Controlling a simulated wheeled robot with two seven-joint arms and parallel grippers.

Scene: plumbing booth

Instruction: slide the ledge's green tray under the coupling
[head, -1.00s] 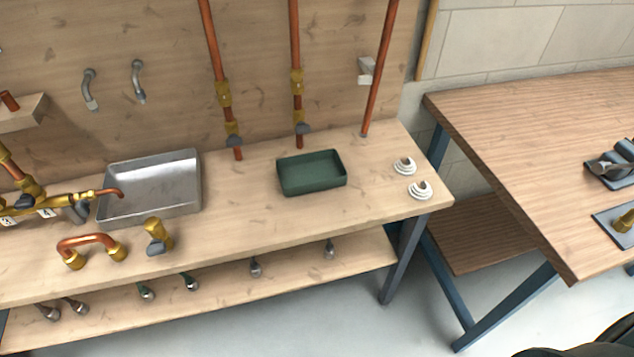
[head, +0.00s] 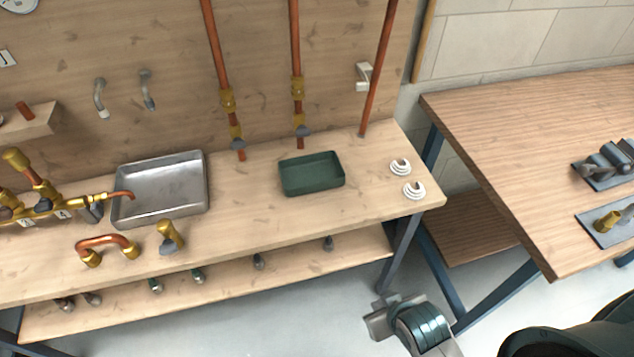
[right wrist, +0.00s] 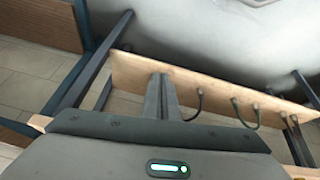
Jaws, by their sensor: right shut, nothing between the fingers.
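The green tray (head: 312,178) is a shallow open box on the wooden ledge (head: 240,222), right of the metal basin. Brass couplings (head: 297,88) sit on the middle copper pipe, whose lower end comes down just behind the tray's back left part. The left copper pipe has similar brass couplings (head: 228,99). I cannot tell which coupling is meant. My right gripper (head: 380,316) is low in front of the ledge's right end, below and apart from the tray. Its fingers (right wrist: 161,96) are shut and empty in the right wrist view. My left gripper is not in view.
A metal basin (head: 125,208) stands left of the tray. A copper bend (head: 108,242) and a brass valve (head: 170,237) lie near the front edge. Two white clips (head: 414,190) lie at the right end. Ledge around the tray's front is clear. A side table (head: 500,150) stands right.

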